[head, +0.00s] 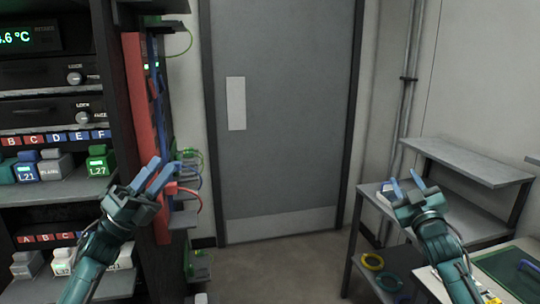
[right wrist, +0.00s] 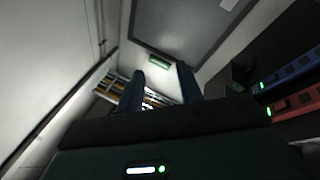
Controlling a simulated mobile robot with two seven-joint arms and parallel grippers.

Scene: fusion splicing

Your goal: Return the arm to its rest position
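My left gripper (head: 163,170) is in the left part of the head view, in front of the rack's red edge panel. Its two blue fingers point up and right, with a gap between them and nothing seen held. A red connector with a red cable (head: 172,188) shows just behind the fingers; whether they touch cannot be told. My right gripper (head: 404,178) is raised in front of the grey shelf table at the right. Its blue fingers are apart. The right wrist view also shows its fingers (right wrist: 161,82) spread, with nothing between them.
The dark rack (head: 112,75) at left holds drawers and labelled modules, including a green L27 module (head: 97,162). A grey door (head: 280,110) stands behind the clear middle floor. The shelf table (head: 470,162) holds yellow (head: 372,261) and green (head: 389,282) rings on its lower shelf.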

